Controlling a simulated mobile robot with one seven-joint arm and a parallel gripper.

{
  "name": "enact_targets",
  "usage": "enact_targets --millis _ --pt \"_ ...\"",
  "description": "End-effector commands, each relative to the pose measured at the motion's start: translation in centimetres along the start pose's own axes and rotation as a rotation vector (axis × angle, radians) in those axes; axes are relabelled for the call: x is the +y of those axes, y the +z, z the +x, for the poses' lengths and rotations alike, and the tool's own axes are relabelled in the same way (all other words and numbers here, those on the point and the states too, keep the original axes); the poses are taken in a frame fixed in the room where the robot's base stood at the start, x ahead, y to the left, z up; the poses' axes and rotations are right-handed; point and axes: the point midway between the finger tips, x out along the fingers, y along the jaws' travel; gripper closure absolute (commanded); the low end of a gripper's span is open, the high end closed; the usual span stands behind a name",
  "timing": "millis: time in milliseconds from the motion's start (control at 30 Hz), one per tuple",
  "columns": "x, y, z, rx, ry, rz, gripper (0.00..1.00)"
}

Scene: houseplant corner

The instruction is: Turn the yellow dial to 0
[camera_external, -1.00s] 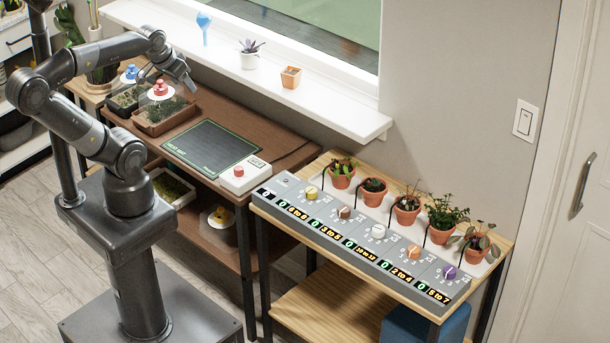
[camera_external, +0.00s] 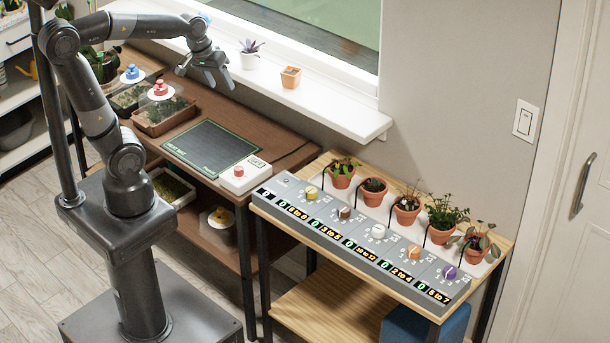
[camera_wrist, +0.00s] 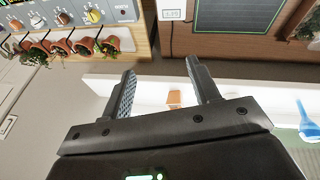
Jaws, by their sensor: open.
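The yellow dial (camera_external: 311,194) is the leftmost of several dials on the grey control panel (camera_external: 395,270), which stands on the right wooden table. It also shows in the wrist view (camera_wrist: 94,16), at the upper left. Its pointer setting is too small to read. My gripper (camera_external: 222,84) is open and empty, raised in front of the window sill, well to the left of and above the panel. In the wrist view its two fingers (camera_wrist: 160,85) are spread apart with nothing between them.
Potted plants (camera_external: 407,208) stand in a row behind the dials. Other dials, brown, white, orange (camera_external: 413,252) and purple (camera_external: 449,271), line the panel. A box with a red button (camera_external: 244,175) sits on the brown table. The sill holds a terracotta pot (camera_external: 290,77).

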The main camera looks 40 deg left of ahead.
Motion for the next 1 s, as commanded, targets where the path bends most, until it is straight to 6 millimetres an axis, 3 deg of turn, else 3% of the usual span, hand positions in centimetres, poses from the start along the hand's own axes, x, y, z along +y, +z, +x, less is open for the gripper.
enact_targets --millis 233,433,800,1000 --pt "6.2 -2.4 5.3 -0.128 -0.010 -0.128 0.44" --pt "11.5 -2.9 10.3 -0.201 -0.060 -0.229 0.44" --pt "20.9 -0.1 20.4 -0.246 -0.209 -0.380 0.44" --pt "23.5 1.5 23.5 -0.234 -0.256 -0.421 0.44"
